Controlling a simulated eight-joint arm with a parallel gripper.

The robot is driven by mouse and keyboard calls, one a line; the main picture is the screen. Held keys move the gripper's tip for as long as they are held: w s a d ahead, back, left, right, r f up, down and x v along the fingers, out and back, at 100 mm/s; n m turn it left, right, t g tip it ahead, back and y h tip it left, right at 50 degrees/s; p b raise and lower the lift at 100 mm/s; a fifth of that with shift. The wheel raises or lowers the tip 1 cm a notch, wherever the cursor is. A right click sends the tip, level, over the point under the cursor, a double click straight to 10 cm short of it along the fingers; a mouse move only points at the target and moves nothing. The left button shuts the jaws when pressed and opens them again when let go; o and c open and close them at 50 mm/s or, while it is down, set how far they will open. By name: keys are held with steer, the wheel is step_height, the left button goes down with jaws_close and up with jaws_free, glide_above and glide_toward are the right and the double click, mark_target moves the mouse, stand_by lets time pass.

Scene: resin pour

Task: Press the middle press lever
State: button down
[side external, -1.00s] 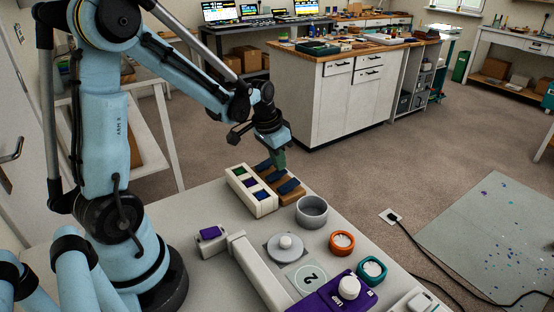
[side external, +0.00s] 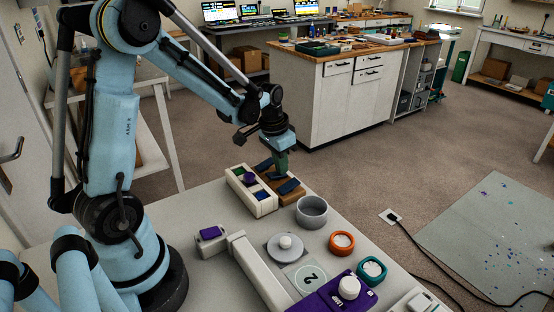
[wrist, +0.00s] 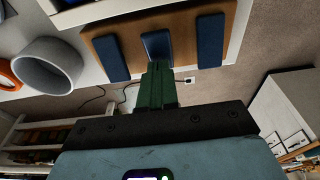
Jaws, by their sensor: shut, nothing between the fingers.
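Three dark blue press levers stand in a row on a brown wooden base. In the wrist view they are the left lever (wrist: 111,58), middle lever (wrist: 156,45) and right lever (wrist: 210,42) on the base (wrist: 183,52). My gripper (wrist: 157,67) is shut and empty, its green fingertips at the near end of the middle lever, seemingly touching it. In the side view my gripper (side external: 281,170) points down over the middle lever and hides most of it. Beside the base, a white box (side external: 264,209) has green, purple and blue cells; a purple piece (side external: 249,179) stands raised at its middle cell.
A grey round cup (side external: 312,211) stands close to the lever base. Orange (side external: 342,242) and teal (side external: 372,270) rings, a grey disc with a knob (side external: 286,247) and a purple device (side external: 340,295) are farther along the table. The table edge lies just beyond the levers.

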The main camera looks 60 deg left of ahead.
mark_target(267, 174)
steer(key=shift+s+f, duration=0.1)
steer(key=shift+s, duration=0.1)
steer(key=shift+s, duration=0.75)
steer(key=s+r, duration=0.3)
steer(key=r, duration=1.1)
steer(key=shift+s, duration=0.2)
steer(key=shift+w, duration=0.1)
steer(key=shift+w+a+r+t, duration=0.1)
steer(key=shift+w+a+t, duration=0.25)
steer(key=shift+w, duration=0.25)
